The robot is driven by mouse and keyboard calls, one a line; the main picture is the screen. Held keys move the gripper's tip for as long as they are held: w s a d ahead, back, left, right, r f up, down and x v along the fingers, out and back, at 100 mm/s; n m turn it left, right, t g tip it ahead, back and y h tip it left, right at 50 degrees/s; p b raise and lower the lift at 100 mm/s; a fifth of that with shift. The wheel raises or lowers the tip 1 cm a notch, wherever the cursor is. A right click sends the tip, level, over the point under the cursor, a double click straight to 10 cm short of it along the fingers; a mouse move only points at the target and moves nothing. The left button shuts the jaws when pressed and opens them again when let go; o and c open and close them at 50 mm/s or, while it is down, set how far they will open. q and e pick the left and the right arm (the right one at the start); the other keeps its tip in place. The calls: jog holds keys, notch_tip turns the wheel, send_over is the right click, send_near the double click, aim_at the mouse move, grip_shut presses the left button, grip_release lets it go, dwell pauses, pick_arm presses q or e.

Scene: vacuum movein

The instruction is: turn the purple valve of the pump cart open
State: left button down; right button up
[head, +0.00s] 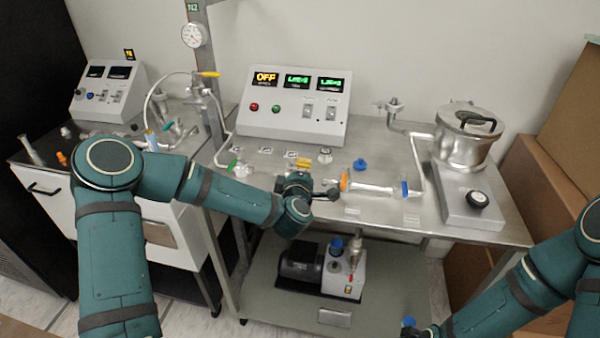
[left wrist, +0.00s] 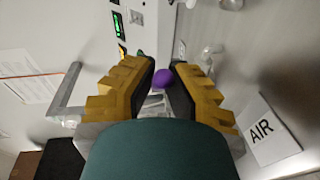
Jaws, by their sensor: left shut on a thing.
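The purple valve's round knob (left wrist: 162,78) shows in the left wrist view between the tips of my left gripper (left wrist: 163,82). The stepped yellow fingers are closed on it from both sides. In the head view my left gripper (head: 303,164) is over the pump cart (head: 455,225), in front of the control box. I cannot make out the purple knob there; the gripper and wrist cover that spot. My right arm comes in at the lower right, away from the valve; its gripper (head: 417,332) is largely cut off by the bottom edge.
A control box (head: 293,105) reading OFF stands at the back. A metal pot (head: 465,140) stands at the right. A pump (head: 325,268) sits on the lower shelf.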

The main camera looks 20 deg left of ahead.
pick_arm(q)
jog(key=shift+w+r+n+y, duration=0.2)
jog(key=shift+n+y, duration=0.1)
jog(key=shift+y, duration=0.2)
jog(key=c, duration=1)
grip_release()
jog(key=shift+f, duration=0.1)
jog(key=shift+d, duration=0.1)
jog(key=v, duration=1.2)
